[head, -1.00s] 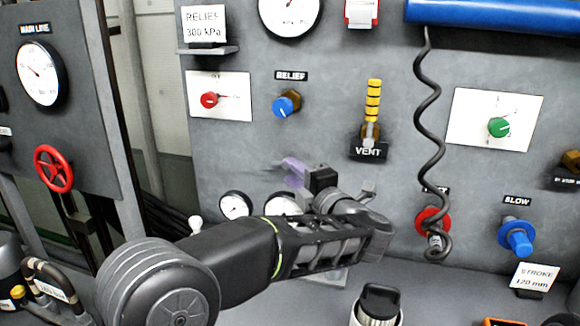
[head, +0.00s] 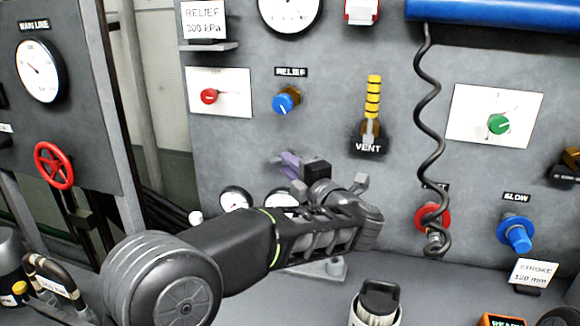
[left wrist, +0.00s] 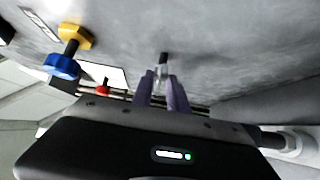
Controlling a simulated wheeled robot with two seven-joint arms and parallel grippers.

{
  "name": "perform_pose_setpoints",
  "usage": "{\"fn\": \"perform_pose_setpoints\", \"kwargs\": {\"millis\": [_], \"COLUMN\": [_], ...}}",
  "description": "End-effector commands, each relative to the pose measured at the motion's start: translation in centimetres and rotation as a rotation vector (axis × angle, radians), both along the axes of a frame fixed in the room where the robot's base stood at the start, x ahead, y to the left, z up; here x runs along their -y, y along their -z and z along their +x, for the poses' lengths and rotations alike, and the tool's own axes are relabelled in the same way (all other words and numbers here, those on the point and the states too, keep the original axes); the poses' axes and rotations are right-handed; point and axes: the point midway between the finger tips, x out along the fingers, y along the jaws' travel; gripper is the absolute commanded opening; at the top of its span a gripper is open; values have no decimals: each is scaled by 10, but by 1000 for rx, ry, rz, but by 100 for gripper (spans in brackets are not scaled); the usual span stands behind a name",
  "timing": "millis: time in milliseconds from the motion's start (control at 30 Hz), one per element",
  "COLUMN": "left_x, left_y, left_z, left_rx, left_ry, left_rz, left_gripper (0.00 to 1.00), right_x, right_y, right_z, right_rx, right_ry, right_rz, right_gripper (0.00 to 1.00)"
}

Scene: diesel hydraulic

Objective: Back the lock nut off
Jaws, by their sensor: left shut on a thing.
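The blue relief knob (head: 286,101) stands on the grey panel under the RELIEF label. A brass hex piece (head: 294,88) sits behind it, likely the lock nut. In the left wrist view, the blue knob (left wrist: 62,66) and brass hex (left wrist: 75,36) are at upper left, apart from my fingers. My left gripper (head: 288,162) is below the knob, close to the panel. Its purple fingers (left wrist: 163,82) are shut on a small silver piece with a black tip (left wrist: 162,62). My wrist hides most of the held piece in the head view. My right gripper is not in view.
The yellow-striped vent lever (head: 373,97) is right of the relief knob. A coiled black cable (head: 428,130) hangs farther right. A red knob (head: 209,96) is on a white plate at left. Small gauges (head: 236,200) sit low beside my wrist. A dark-lidded container (head: 378,303) stands in front.

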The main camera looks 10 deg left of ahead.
Motion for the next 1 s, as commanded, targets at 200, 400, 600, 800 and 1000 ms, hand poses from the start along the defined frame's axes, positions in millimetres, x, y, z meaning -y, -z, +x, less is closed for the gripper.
{"fn": "perform_pose_setpoints", "kwargs": {"millis": [200,400,600,800,1000], "left_x": [0,0,-1,-2,-3], "left_y": [1,0,-2,-6,-10], "left_z": [0,0,0,0,0], "left_rx": [-2,-3,-9,-18,-29], "left_ry": [0,-1,-2,-2,-3], "left_rz": [-3,-33,-116,-254,-433], "left_gripper": [0,0,0,0,0], "right_x": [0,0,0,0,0], "right_y": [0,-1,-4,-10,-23], "right_z": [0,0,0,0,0], "right_rx": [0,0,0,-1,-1], "right_ry": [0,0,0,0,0], "right_rz": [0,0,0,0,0], "right_gripper": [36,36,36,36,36]}}
